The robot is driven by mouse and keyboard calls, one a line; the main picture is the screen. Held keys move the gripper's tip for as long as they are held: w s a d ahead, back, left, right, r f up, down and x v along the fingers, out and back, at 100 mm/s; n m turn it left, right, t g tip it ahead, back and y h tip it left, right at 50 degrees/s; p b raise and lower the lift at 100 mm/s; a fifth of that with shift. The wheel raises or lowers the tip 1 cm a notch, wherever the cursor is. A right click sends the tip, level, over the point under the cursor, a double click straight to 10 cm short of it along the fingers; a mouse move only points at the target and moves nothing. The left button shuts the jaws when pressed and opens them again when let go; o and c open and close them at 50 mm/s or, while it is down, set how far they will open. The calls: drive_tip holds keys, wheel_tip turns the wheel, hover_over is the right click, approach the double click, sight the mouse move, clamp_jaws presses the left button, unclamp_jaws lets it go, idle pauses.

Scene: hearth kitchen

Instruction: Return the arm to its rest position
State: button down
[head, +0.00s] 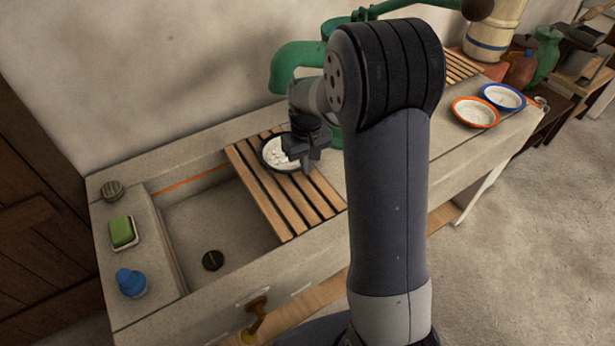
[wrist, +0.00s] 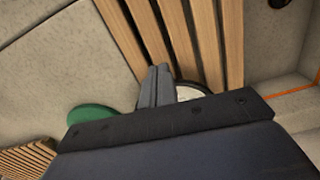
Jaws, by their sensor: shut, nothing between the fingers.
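My gripper (head: 303,158) is in the head view above the wooden slatted rack over the sink. In the wrist view its fingers (wrist: 157,88) are together, with nothing between them. Below it, a dark-rimmed dish with white contents (head: 276,153) sits on the slatted rack (head: 275,195). Part of this dish (wrist: 189,92) shows behind the fingers in the wrist view; the gripper body hides the rest. My arm covers the middle of the head view and hides part of the counter. I cannot tell the exact gap between the fingertips and the dish.
A green pump (head: 296,62) stands close behind my wrist. The stone sink (head: 215,225) has a green sponge (head: 122,232) and a blue item (head: 131,282) on its left ledge. An orange-rimmed bowl (head: 475,112) and a blue-rimmed bowl (head: 503,97) stand at right.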

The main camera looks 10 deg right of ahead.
wheel_tip(320, 180, up, 4)
drive_tip(key=shift+f, duration=0.1)
idle(0.4)
